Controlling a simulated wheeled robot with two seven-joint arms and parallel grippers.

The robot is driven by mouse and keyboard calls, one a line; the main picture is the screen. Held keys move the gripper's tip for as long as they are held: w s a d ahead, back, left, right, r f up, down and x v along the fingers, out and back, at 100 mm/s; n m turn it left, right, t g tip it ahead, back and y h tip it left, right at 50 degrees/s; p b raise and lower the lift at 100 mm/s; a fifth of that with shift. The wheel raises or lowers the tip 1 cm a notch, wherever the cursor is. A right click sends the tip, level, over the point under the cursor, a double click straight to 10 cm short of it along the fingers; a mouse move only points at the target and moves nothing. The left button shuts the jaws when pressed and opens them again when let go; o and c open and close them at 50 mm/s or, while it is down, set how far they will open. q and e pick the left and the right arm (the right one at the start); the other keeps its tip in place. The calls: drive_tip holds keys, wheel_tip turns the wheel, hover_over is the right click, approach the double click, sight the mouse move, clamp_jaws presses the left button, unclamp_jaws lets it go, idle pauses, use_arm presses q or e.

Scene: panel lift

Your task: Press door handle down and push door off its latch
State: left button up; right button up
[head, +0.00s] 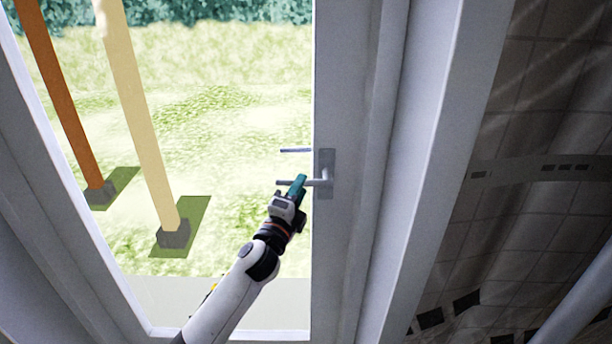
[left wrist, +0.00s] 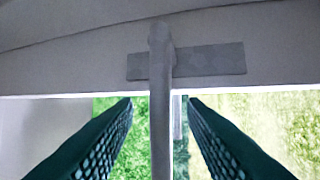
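The door (head: 343,60) has a pale grey frame around a large clear pane, and it looks closed. Its grey handle plate (head: 325,173) is on the right stile. The handle lever (head: 312,183) points left from the plate and looks level. My left gripper (head: 298,186) is at the lever and partly covers it. In the left wrist view the lever (left wrist: 160,110) runs between the two green fingers of my left gripper (left wrist: 160,101), with a gap on both sides. The plate (left wrist: 205,61) shows beyond the fingertips. My right gripper is in neither view.
A second bar (head: 296,150), seen through the pane, looks like the outer lever. Outside are grass, an orange-brown post (head: 58,90) and a cream post (head: 145,120) on grey feet. A tiled wall (head: 545,110) stands to the right of the door frame.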

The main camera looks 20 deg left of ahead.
use_arm(q)
drive_tip(key=shift+x, duration=2.25)
drive_tip(key=shift+c, duration=0.2)
clamp_jaws()
